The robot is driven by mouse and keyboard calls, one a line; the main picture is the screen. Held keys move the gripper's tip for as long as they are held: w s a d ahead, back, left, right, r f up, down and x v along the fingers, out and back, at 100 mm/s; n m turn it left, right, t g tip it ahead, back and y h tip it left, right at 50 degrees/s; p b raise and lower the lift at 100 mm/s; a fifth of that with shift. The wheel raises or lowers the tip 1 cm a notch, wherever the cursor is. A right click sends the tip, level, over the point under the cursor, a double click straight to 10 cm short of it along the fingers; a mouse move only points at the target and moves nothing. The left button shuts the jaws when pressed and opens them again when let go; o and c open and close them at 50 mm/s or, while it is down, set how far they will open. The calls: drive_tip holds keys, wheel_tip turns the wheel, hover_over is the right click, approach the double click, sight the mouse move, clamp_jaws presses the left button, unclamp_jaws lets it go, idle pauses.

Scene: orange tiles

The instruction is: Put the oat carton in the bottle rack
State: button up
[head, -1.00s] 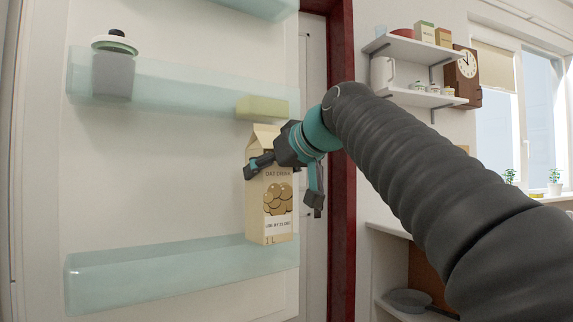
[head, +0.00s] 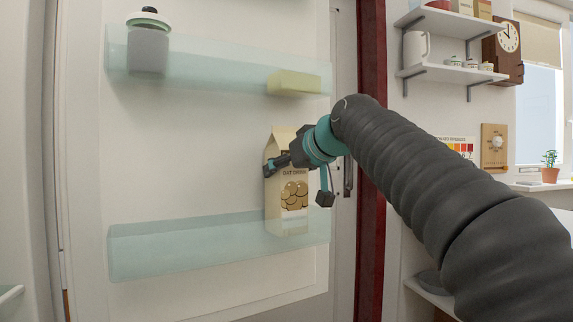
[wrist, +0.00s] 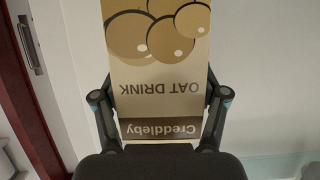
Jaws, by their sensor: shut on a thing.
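The cream oat carton (head: 285,201), with brown round shapes and "OAT DRINK" print, is upright in my gripper (head: 297,181). In the wrist view my gripper (wrist: 160,97) has one finger on each side of the carton (wrist: 160,70), whose print appears upside down. The bottle rack, the lower pale translucent shelf (head: 170,252) on the white door, is at the carton's foot. The carton's bottom overlaps the right part of the rack in the head view. I cannot tell whether it touches the rack's floor.
An upper translucent door shelf (head: 215,72) holds a grey jar (head: 148,45) and a pale yellow block (head: 293,83), above the carton. A dark red door frame (head: 371,220) stands to the right. The lower rack's left and middle look empty.

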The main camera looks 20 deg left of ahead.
drive_tip(key=shift+w+a+f, duration=0.1)
drive_tip(key=shift+a+f, duration=0.05)
drive_tip(key=shift+f, duration=0.9)
drive_tip(key=o, duration=1.4)
drive_tip(key=shift+f+b, duration=0.2)
drive_tip(key=shift+b, duration=0.1)
drive_tip(key=o, duration=0.4)
drive_tip(key=shift+r, duration=0.2)
drive_tip(key=v, duration=1.2)
